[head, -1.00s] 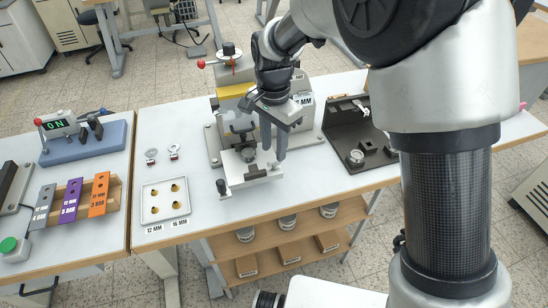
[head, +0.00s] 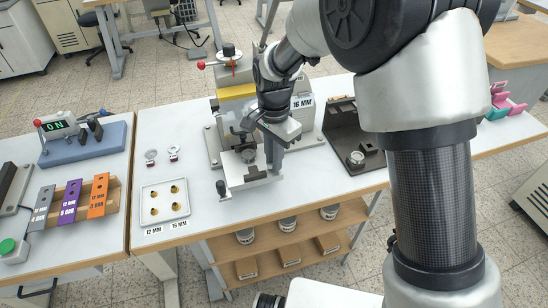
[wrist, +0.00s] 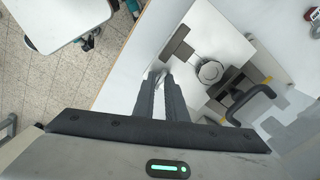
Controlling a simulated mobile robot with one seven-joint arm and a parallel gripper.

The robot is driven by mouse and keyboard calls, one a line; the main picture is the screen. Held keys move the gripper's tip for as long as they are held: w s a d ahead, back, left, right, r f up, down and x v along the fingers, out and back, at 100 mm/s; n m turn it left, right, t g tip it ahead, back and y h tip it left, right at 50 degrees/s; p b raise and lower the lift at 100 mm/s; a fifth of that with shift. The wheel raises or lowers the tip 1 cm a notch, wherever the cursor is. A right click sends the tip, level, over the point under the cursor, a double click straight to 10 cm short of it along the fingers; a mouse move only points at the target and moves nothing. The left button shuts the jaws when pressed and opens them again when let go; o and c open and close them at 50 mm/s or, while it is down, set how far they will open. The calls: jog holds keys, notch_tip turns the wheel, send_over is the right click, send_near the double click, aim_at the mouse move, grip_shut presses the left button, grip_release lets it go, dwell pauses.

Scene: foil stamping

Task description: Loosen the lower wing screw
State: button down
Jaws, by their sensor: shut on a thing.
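The foil stamping press (head: 240,105) stands on the white table, with a pale plate (head: 245,184) at its front. My gripper (head: 273,170) points down at the right end of this plate. In the wrist view my gripper (wrist: 160,78) has its two dark fingers close together around a small metallic piece, the lower wing screw (wrist: 160,71). The fingers hide most of the screw, so how far it is turned cannot be seen. A round metal knob (wrist: 210,71) and a black handle (wrist: 252,102) sit beside it on the press.
A tray with brass pieces (head: 146,207) lies left of the press, near two small ring-shaped parts (head: 173,152). A dark fixture (head: 350,140) stands to the right. Table between tray and press is clear.

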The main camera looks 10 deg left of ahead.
jog(key=shift+n, duration=0.3)
jog(key=n, duration=0.5)
jog(key=shift+n+p, duration=0.3)
jog(key=n, duration=0.6)
jog(key=shift+p, duration=0.35)
jog(key=n+p, duration=0.1)
jog(key=n, duration=0.4)
jog(key=shift+r+n, duration=0.1)
jog(key=shift+n, duration=0.3)
jog(key=n+p, duration=0.1)
jog(key=n, duration=0.3)
jog(key=shift+n, duration=0.3)
jog(key=c, duration=1.7)
grip_release()
jog(key=shift+c, duration=0.2)
